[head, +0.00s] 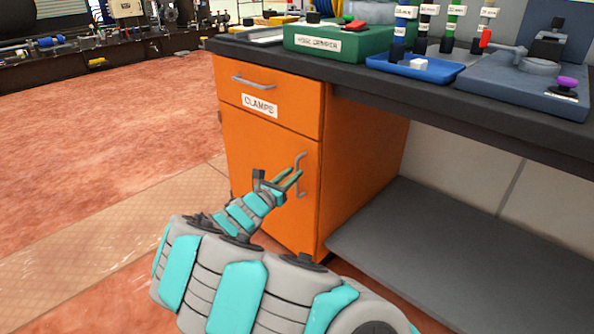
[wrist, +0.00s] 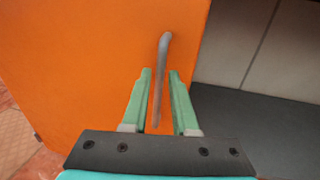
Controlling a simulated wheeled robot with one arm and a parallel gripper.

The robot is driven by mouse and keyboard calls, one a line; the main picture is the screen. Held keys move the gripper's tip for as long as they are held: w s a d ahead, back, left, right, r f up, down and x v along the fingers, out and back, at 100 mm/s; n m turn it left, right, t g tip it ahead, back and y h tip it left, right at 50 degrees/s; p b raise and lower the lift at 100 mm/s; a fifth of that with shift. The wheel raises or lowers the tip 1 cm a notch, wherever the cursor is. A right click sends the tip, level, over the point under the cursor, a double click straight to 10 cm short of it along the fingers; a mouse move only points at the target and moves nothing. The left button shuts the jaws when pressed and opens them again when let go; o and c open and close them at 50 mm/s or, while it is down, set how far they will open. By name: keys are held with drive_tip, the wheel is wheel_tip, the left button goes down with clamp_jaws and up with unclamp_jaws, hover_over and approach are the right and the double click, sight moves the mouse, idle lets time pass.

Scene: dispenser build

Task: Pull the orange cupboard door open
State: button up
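The orange cupboard door (head: 255,165) is the lower front panel of the orange cabinet, under a drawer, and looks shut. A grey upright bar handle (head: 300,163) is on its right side. My gripper (head: 293,179) is at the handle, reaching from the left in the head view. In the wrist view, its two green fingers (wrist: 160,75) are apart. The handle (wrist: 163,55) runs down between them in the picture, with a gap on each side. I cannot tell how deep the handle sits between the fingers. The door (wrist: 90,60) fills the left of that view.
The drawer (head: 268,95) above is labelled CLAMPS and is shut. The dark worktop (head: 440,100) carries a green box (head: 338,42), a blue tray (head: 415,68) and a grey fixture (head: 525,80). A grey shelf (head: 430,240) lies right of the cabinet. The floor (head: 100,130) on the left is clear.

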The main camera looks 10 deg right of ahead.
drive_tip(key=shift+x, duration=1.55)
drive_tip(key=shift+c, duration=0.4)
clamp_jaws()
